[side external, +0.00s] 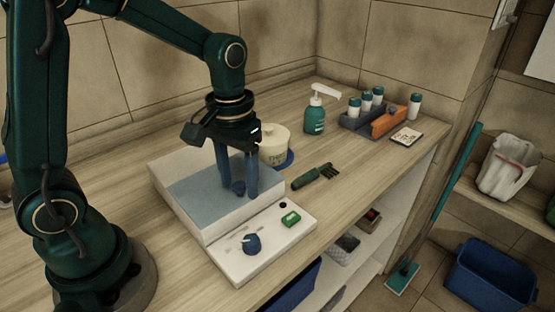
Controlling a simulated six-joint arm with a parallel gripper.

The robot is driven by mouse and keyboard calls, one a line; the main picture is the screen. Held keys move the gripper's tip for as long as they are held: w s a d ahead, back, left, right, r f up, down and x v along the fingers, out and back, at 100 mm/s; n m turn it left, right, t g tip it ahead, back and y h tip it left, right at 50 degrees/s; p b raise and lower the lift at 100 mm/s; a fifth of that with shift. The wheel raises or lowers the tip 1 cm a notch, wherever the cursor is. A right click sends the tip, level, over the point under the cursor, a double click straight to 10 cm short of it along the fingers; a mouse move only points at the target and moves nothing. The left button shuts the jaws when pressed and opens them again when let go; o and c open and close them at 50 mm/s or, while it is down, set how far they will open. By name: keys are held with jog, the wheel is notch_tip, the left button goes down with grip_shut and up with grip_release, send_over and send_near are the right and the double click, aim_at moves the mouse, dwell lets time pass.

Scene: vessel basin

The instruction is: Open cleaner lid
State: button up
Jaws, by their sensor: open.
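The cleaner (213,237) is a low white box on the counter, with a sloping front panel. Its top shows a flat blue-grey surface (196,192); I cannot tell whether this is a closed lid or the inside of the basin. The panel carries a blue knob (252,243), a green button (291,218) and a small dark spot. My gripper (245,191) points down over the right part of the cleaner's top. Its two blue fingers are a little apart, with nothing seen between them. Whether the tips touch the surface is unclear, and they hide part of it.
A cream tub (275,147) stands close behind my gripper. A dark green brush (312,176) lies right of the cleaner. A green pump bottle (315,117) and a grey rack (360,120) with capped vials stand farther back. Counter between brush and front edge is clear.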

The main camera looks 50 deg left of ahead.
grip_shut()
dwell(1.4)
